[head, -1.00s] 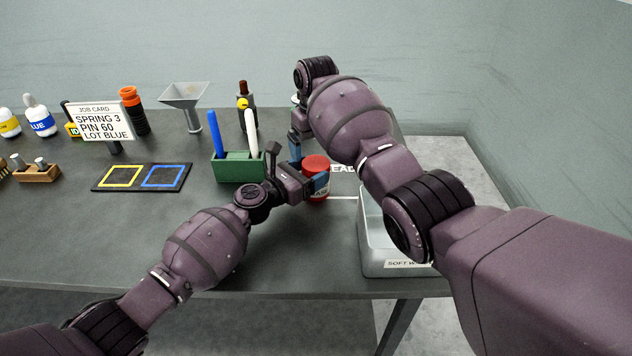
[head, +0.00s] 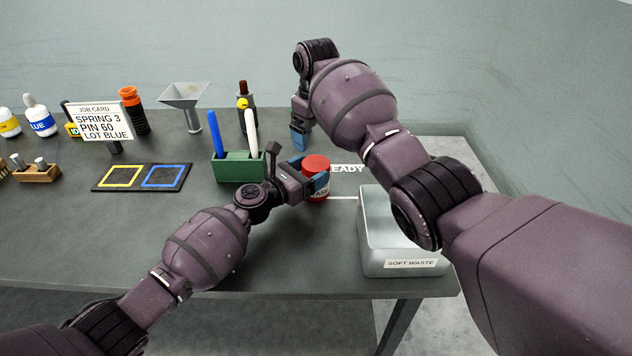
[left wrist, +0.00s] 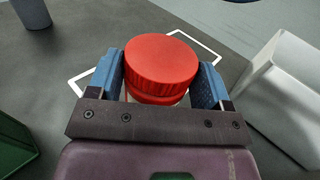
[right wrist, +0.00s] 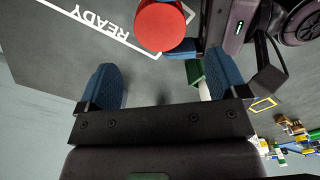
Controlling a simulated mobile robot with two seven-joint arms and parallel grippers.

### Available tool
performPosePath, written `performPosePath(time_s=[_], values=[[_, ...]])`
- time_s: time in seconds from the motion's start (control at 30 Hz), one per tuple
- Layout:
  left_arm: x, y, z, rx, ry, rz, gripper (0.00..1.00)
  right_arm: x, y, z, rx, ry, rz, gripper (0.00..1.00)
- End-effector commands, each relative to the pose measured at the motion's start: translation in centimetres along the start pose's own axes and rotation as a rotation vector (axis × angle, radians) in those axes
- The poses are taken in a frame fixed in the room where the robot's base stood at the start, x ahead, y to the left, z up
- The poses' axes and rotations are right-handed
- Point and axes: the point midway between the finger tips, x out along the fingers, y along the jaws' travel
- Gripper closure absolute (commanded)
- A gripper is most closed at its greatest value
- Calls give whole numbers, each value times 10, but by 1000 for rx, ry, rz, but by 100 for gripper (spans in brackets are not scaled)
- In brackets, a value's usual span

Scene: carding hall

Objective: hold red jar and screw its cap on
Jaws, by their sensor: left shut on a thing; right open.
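The red jar (head: 318,194) stands upright on the table with a pale label on its side. The ribbed red cap (head: 316,164) sits on its top and looks level in the left wrist view (left wrist: 161,65). I cannot tell how tight it is. My left gripper (head: 310,180) is shut around the jar below the cap, one blue finger on each side. My right gripper (head: 299,140) is open and empty, behind and above the jar, apart from the cap. In the right wrist view, the cap (right wrist: 160,25) lies beyond the fingers at the top.
The grey soft waste bin (head: 400,247) stands right of the jar. A green holder (head: 238,168) with blue and white sticks is close on the left. A white-outlined READY marking (head: 346,169) is by the jar. A funnel stand (head: 186,100) and bottle stand (head: 244,105) are behind.

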Motion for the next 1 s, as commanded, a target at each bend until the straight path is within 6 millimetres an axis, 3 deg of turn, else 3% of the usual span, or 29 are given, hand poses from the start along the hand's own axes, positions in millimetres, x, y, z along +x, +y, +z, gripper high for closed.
performPosePath(time_s=[0.6, 1.0], values=[[0, 0, 0, 0, 0, 0, 93, 71, 0, 0, 2, -3, -1, 8], [0, 0, 0, 0, 1, 0, 93, 79, 0, 0, 2, -1, 0, 8]])
